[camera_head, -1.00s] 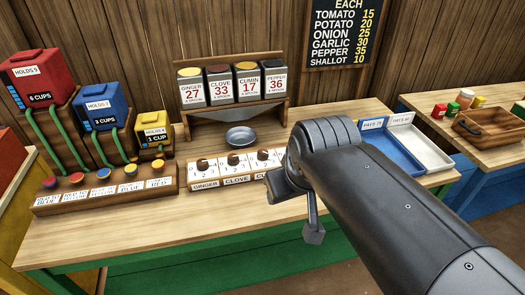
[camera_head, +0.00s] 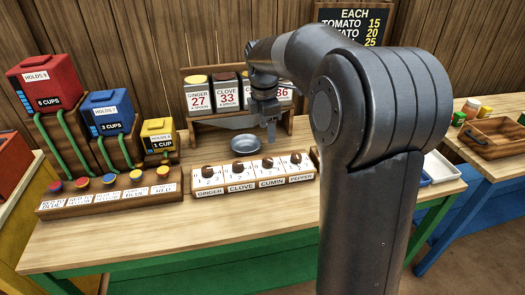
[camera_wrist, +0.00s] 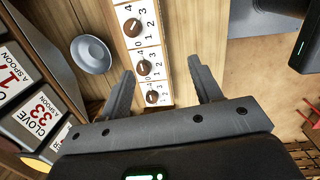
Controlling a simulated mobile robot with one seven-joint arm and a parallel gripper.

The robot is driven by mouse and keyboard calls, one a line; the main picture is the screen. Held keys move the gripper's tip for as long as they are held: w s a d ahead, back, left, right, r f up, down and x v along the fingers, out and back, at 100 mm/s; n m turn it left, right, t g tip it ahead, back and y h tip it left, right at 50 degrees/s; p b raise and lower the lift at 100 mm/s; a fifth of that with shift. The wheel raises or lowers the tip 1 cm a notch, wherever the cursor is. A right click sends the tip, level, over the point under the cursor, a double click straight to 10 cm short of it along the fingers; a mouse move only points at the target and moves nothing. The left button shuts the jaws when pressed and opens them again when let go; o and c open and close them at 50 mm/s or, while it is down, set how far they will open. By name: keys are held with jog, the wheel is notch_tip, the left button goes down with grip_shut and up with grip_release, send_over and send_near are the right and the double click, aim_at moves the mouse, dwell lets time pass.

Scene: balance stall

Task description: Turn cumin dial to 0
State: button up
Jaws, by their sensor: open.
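The cumin dial (camera_head: 267,163) is a dark brown knob on a white numbered plate, third from the left in the dial row, with its CUMIN label in front. Its pointer setting is too small to read. My gripper (camera_head: 271,138) hangs behind and above it, pointing down, apart from the dials. In the wrist view the open jaws (camera_wrist: 160,68) are empty, with the dial strip showing between and beyond them. The dial towards the top (camera_wrist: 132,27) appears to be cumin; the labels are out of sight there.
The ginger (camera_head: 208,171), clove (camera_head: 240,168) and pepper (camera_head: 296,158) dials stand close on the same strip. A metal bowl (camera_head: 245,144) sits behind the row, below the spice shelf (camera_head: 200,119). Tube-linked containers and buttons are at left. Bare counter (camera_head: 190,222) lies in front.

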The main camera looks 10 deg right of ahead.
aim_at(267, 160)
jog(key=w+d+f+n+g, duration=0.2)
jog(key=w+f+n, duration=0.4)
jog(key=w+f, duration=0.2)
jog(key=shift+t, duration=0.3)
notch_tip(267, 160, down, 10)
jog(key=shift+s+f, duration=0.1)
jog(key=shift+s, duration=0.05)
jog(key=c, duration=1)
